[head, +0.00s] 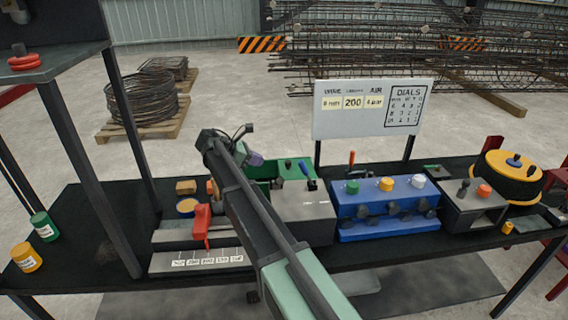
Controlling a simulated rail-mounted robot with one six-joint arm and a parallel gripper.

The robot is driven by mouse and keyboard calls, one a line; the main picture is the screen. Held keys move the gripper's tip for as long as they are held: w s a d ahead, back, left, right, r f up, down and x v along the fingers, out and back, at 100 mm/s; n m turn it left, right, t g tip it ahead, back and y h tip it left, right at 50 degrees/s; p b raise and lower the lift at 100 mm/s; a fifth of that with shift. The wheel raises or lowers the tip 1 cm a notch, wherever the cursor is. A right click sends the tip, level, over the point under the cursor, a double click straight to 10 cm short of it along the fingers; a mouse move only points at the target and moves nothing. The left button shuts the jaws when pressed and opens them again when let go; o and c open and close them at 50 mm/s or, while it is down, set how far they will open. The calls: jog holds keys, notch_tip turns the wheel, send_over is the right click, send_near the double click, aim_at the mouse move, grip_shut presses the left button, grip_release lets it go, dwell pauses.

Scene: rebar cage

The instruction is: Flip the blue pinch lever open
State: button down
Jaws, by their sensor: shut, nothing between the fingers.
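The blue pinch lever (307,170) is a small blue handle with a dark lower end. It stands tilted at the right end of the green-and-grey machine (305,205) in the middle of the bench. My arm crosses the picture from the bottom centre up to the left of that machine. My gripper (252,158) is at the arm's far end, left of the blue lever and apart from it. It is shut and empty; its fingertips are small and partly hidden by my arm. My arm also covers the machine's left part.
A red lever (202,224) stands on a grey block with labelled slots to the left. A blue box with coloured knobs (390,219) and a yellow-topped spool (508,177) are to the right. A dials sign (365,108) stands behind. Shelf posts rise at left.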

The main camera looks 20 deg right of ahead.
jog(key=b, duration=0.6)
send_near(306, 174)
notch_tip(306, 174, down, 2)
jog(key=w, duration=0.1)
jog(key=d+p, duration=0.1)
jog(key=d+r+p, duration=0.1)
jog(key=d, duration=0.1)
jog(key=shift+d, duration=0.2)
jog(key=shift+r, duration=0.1)
